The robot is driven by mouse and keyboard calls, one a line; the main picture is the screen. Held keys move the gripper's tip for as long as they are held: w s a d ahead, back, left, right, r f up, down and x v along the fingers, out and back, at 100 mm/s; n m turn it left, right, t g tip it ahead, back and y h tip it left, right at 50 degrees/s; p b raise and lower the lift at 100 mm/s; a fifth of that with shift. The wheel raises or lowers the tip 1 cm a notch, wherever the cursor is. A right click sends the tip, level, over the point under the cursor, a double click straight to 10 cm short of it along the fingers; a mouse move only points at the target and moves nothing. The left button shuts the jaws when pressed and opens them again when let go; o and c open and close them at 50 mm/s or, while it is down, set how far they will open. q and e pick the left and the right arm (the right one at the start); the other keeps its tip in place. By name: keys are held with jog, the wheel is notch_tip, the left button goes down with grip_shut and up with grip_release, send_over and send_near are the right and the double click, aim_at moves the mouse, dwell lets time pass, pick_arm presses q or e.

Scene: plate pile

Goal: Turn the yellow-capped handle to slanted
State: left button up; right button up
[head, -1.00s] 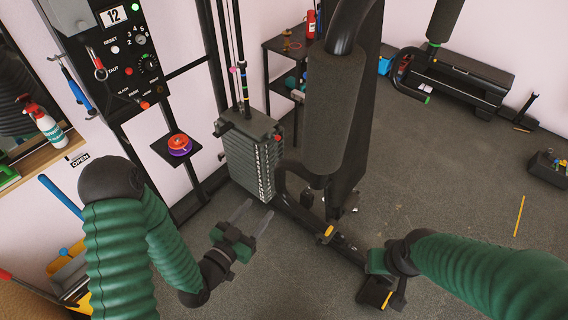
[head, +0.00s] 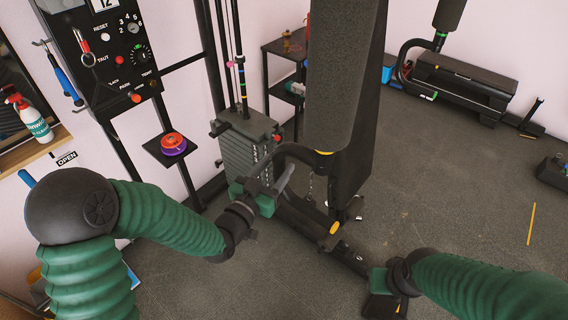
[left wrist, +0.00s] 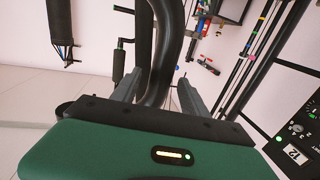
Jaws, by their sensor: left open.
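The handle is a black curved bar (head: 287,149) with a thick grey roller pad, and a yellow cap (head: 323,153) shows at the pad's lower end. The pad hangs nearly upright in the head view. My left gripper (head: 273,178) is open at the curved bar, left of the pad. In the left wrist view the bar (left wrist: 166,55) runs between the two open fingers (left wrist: 157,92); I cannot tell whether they touch it. My right gripper (head: 382,300) is low at the front, away from the handle; its jaws are unclear.
A weight stack (head: 243,145) stands just left of the handle. A bench machine (head: 460,85) stands at the back right. The right floor is mostly clear.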

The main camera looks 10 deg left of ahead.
pick_arm(q)
jog(key=x, duration=0.4)
jog(key=shift+w, duration=0.4)
jog(key=shift+c, duration=0.4)
grip_shut()
dwell(0.6)
